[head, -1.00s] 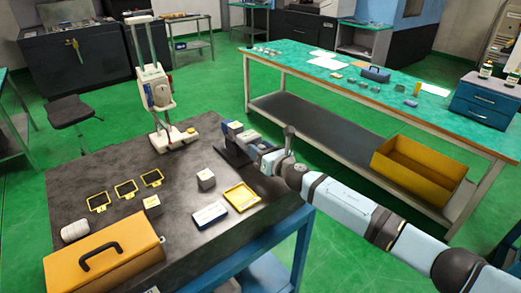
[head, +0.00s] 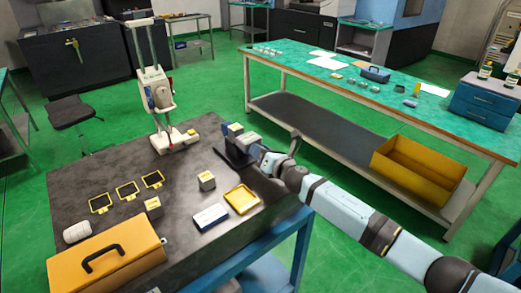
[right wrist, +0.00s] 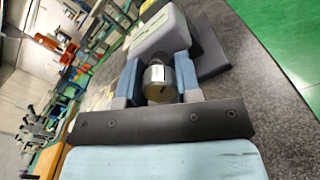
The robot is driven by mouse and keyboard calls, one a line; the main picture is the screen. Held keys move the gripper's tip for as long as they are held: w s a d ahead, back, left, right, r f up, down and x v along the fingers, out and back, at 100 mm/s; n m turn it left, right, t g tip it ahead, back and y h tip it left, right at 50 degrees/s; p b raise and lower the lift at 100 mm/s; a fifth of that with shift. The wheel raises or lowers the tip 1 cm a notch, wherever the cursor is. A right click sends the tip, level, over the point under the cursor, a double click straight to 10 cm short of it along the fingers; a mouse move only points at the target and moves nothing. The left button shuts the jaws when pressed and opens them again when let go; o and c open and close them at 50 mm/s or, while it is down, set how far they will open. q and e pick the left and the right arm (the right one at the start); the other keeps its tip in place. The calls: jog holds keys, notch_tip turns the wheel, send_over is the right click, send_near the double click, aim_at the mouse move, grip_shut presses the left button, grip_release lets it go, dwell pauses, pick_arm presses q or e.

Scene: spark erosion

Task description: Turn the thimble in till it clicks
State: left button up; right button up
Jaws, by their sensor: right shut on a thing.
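The thimble (right wrist: 158,82) is a short metal cylinder with a pale mark, seen in the right wrist view between the two blue-grey fingers of my right gripper (right wrist: 156,86). The fingers are shut on its sides. Beyond it stands a grey block-shaped body (right wrist: 160,38) on a dark base (right wrist: 208,45). In the head view my right gripper (head: 256,152) is at the dark stand (head: 236,150) near the table's right edge, and it hides the thimble there. My left gripper is not in view.
The dark table (head: 110,220) also holds a yellow tray (head: 242,200), a white-and-blue box (head: 210,217), small grey blocks (head: 207,181), an orange toolbox (head: 105,262) and a tall white column gauge (head: 158,95). A green-topped bench (head: 340,80) stands behind.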

jog(key=shift+m+p, duration=0.35)
jog(key=shift+m, duration=0.85)
jog(key=shift+f, duration=0.1)
jog(key=o, duration=0.9)
jog(key=v, duration=1.4)
jog(key=shift+a, duration=0.1)
